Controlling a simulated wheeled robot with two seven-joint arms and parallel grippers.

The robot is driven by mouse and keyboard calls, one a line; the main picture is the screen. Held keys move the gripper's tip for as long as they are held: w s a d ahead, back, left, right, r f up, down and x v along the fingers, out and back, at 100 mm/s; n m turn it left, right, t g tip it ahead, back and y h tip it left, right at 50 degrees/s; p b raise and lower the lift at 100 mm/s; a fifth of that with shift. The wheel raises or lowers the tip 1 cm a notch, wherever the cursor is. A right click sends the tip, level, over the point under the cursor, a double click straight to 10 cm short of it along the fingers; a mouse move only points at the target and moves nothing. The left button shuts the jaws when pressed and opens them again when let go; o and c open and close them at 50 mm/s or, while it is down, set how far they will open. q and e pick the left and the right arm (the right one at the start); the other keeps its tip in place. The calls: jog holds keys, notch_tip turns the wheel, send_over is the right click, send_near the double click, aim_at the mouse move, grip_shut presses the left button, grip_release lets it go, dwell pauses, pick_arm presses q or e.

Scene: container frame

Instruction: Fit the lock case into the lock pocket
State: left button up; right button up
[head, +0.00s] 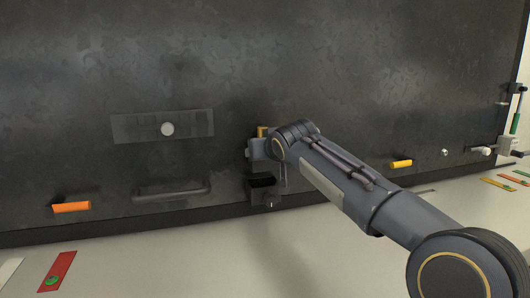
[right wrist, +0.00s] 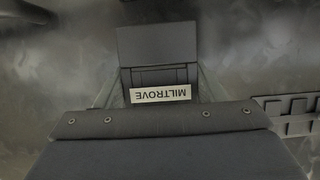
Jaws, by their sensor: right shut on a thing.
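My right gripper (head: 257,149) reaches in from the right in the head view. It is shut close in front of the dark panel, on a small grey thing that I take to be the lock case; the wrist and jaws hide most of it. A small black box-like fitting (head: 262,186), apparently the lock pocket, sits just below the gripper, low on the panel. I cannot tell whether the case touches it. The right wrist view shows a grey block (right wrist: 156,45) above an upside-down "MILTROVE" label (right wrist: 160,94). My left gripper is not in view.
The dark panel (head: 360,80) stands behind a pale ledge (head: 190,260). An orange handle (head: 72,207) and a recessed bar (head: 170,190) are at left. A yellow handle (head: 401,163) and a latch rod (head: 513,125) are at right. A red tag (head: 57,270) lies on the ledge.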

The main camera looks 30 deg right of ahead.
jog(key=shift+f+b, duration=1.25)
jog(key=shift+b, duration=0.05)
dwell(1.3)
jog(key=shift+f+b, duration=2.45)
jog(key=shift+b, duration=0.1)
jog(key=o, duration=1.3)
jog(key=shift+s, duration=0.1)
jog(key=shift+o, duration=0.3)
jog(key=shift+f, duration=0.15)
jog(key=b+v, duration=0.1)
jog(key=v, duration=0.7)
jog(key=shift+b, duration=0.3)
